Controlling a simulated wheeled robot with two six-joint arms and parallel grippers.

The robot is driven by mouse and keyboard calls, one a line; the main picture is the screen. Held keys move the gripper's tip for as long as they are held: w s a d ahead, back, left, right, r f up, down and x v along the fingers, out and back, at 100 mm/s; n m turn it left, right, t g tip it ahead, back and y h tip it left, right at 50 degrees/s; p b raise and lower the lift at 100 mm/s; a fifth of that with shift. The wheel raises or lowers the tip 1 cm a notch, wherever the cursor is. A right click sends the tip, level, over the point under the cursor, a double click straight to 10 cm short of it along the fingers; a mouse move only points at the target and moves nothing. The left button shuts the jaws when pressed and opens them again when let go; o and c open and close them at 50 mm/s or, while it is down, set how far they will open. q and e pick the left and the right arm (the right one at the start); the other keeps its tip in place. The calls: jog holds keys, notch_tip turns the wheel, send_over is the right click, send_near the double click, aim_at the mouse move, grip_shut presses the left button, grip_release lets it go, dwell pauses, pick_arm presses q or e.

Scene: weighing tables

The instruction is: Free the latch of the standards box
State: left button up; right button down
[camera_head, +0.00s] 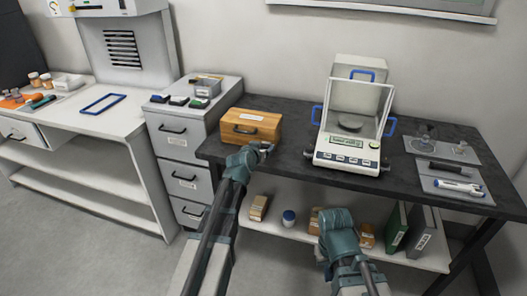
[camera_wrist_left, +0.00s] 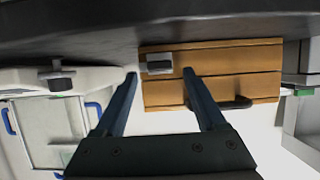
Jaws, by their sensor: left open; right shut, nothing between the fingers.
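The wooden standards box (camera_head: 262,121) stands at the left end of the dark table, with a dark handle on its front. It also shows in the left wrist view (camera_wrist_left: 210,92). Its grey latch (camera_wrist_left: 158,64) lies near one end of the front face. My left gripper (camera_head: 266,149) is in front of the box's lower right part. In the wrist view the left gripper (camera_wrist_left: 159,74) is open, with its fingertips on either side of the latch; contact cannot be told. My right gripper (camera_head: 336,218) is shut and empty, low in front of the table; its fingertips are hard to make out.
The balance (camera_head: 349,160) with its glass shield stands right of the box on the dark table (camera_head: 300,118). Grey mats with small tools lie at the right. A drawer cabinet (camera_head: 180,146) adjoins on the left. A shelf below holds binders (camera_head: 420,232) and small containers.

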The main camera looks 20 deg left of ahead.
pick_arm(q)
jog(key=shift+x, duration=0.8)
grip_shut()
